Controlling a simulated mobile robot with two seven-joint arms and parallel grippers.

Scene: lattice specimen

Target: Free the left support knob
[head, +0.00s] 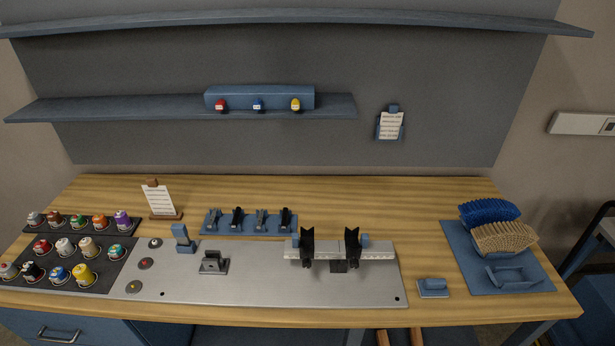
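Two dark upright supports stand on a pale rail (327,252) fixed to the grey metal plate (230,285). A dark part that may be the left support knob (307,263) shows low at the front of the left support. It is too small to tell whether it is tight or loose. Neither of my grippers is in view, and nothing touches the supports.
Left on the bench are black trays of coloured-capped jars (88,247). Behind the plate, a blue rack (250,229) holds several dark tools. Two brushes (488,211) stand on a blue mat (462,270) at right. A small blue block (433,287) sits right of the plate.

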